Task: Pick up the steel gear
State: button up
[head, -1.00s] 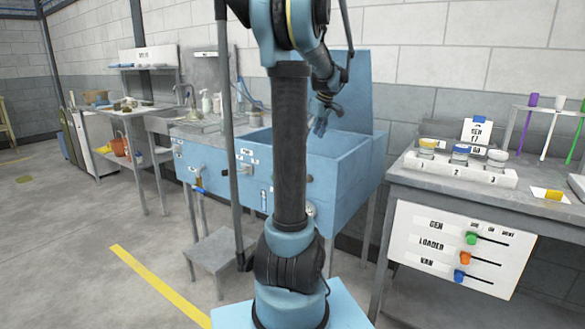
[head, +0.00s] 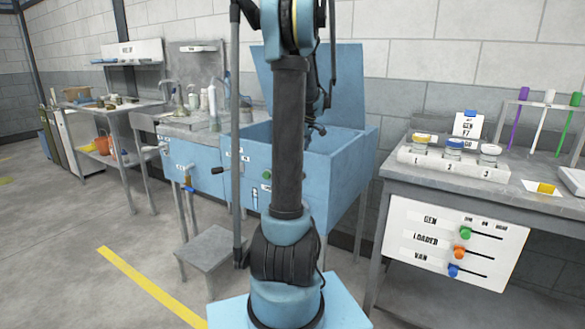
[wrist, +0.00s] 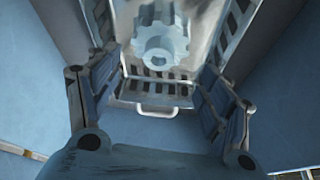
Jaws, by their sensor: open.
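The steel gear (wrist: 161,30) shows at the top middle of the wrist view, a pale grey toothed wheel with a hole. It sits on a shiny tray with a slotted edge (wrist: 158,88) and a small handle. My gripper (wrist: 160,110) is open in the wrist view, its two fingers left and right of the tray's handle end. The gear lies beyond the fingertips, with nothing between the fingers holding it. In the head view my gripper (head: 317,130) hangs over the blue open-lidded basin (head: 345,150). The gear is hidden there by the basin walls.
The raised basin lid (head: 345,85) stands behind my arm. A grey bench (head: 440,185) with several jars (head: 453,148) and a tube rack stands at right. A small step (head: 212,248) is on the floor at front left. A sink bench with bottles (head: 213,105) adjoins the basin.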

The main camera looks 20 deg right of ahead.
jog(key=shift+d+x, duration=0.2)
jog(key=shift+x, duration=2.6)
jog(key=c, duration=1.4)
